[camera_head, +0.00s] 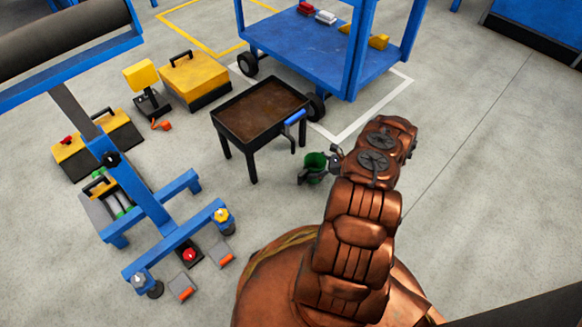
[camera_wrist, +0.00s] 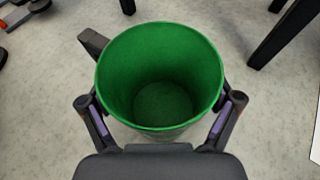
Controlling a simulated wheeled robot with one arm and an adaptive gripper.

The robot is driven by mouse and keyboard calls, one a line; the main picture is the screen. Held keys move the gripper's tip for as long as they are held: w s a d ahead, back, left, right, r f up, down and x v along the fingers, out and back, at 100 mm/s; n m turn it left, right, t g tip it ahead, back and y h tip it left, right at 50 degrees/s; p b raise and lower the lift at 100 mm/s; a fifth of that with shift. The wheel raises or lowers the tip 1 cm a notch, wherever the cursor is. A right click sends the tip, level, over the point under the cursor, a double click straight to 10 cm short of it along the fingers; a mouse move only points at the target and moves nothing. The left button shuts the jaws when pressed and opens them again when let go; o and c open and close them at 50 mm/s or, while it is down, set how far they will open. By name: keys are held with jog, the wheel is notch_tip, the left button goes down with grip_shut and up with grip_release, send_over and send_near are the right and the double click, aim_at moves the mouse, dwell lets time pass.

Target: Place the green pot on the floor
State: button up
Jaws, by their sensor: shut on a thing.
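The green pot (camera_wrist: 160,75) fills the middle of the wrist view, open end toward the camera, and looks empty inside. My gripper (camera_wrist: 160,110) has one finger on each side of the pot and is shut on it. In the head view the green pot (camera_head: 314,166) is small, just right of the black table's legs, partly covered by my gripper (camera_head: 316,172). The grey floor (camera_head: 440,215) shows around the pot. I cannot tell whether the pot's base touches the floor.
A black table with a brown top (camera_head: 262,108) stands close to the pot's left, a blue tool on its right edge. A blue cart (camera_head: 330,62) is behind. A blue roller stand (camera_head: 155,215) and yellow toolboxes (camera_head: 195,75) are left. The floor at right is clear.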

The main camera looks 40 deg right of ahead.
jog(key=w+a, duration=0.1)
jog(key=w, duration=0.1)
jog(key=w+a+b, duration=0.1)
jog(key=a, duration=0.1)
jog(key=shift+w+a, duration=0.2)
jog(key=shift+w, duration=0.2)
jog(key=b+x, duration=0.2)
jog(key=x, duration=0.2)
jog(key=shift+r, duration=0.2)
jog(key=shift+f, duration=0.2)
jog(key=shift+f, duration=0.1)
jog(key=o, duration=1.3)
jog(key=p+v, duration=0.1)
jog(key=v, duration=0.4)
jog(key=p+v, duration=0.2)
jog(key=v, duration=0.4)
jog(key=shift+w+a+r, duration=0.1)
jog(key=shift+r, duration=0.15)
jog(key=shift+s+d+r+p, duration=0.15)
jog(key=shift+s+d+p, duration=0.2)
jog(key=shift+s, duration=0.1)
